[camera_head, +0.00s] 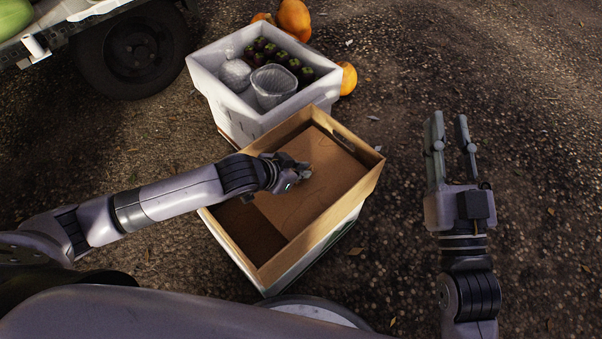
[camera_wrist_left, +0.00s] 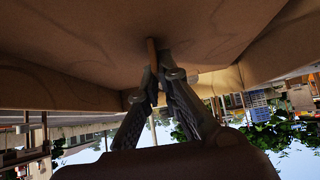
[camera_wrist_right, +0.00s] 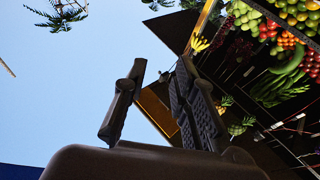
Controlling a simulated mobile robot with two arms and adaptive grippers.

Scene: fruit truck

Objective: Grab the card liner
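The card liner (camera_head: 290,205) is a flat brown sheet inside the open cardboard box (camera_head: 225,236). It covers much of the box's inside, and a darker area shows at the near left. My left gripper (camera_head: 302,172) is inside the box at the liner. In the left wrist view my left gripper (camera_wrist_left: 163,76) has its fingertips nearly together on a thin upright brown strip, which looks like part of the liner (camera_wrist_left: 152,52). My right gripper (camera_head: 450,132) is open and empty to the right of the box, and it also shows open in the right wrist view (camera_wrist_right: 160,75).
A white crate (camera_head: 236,115) with wrapped produce and dark fruit stands just behind the box. Orange pumpkins (camera_head: 293,18) lie beyond and beside it. A truck wheel (camera_head: 135,50) is at the upper left. The gravel ground at right is mostly clear.

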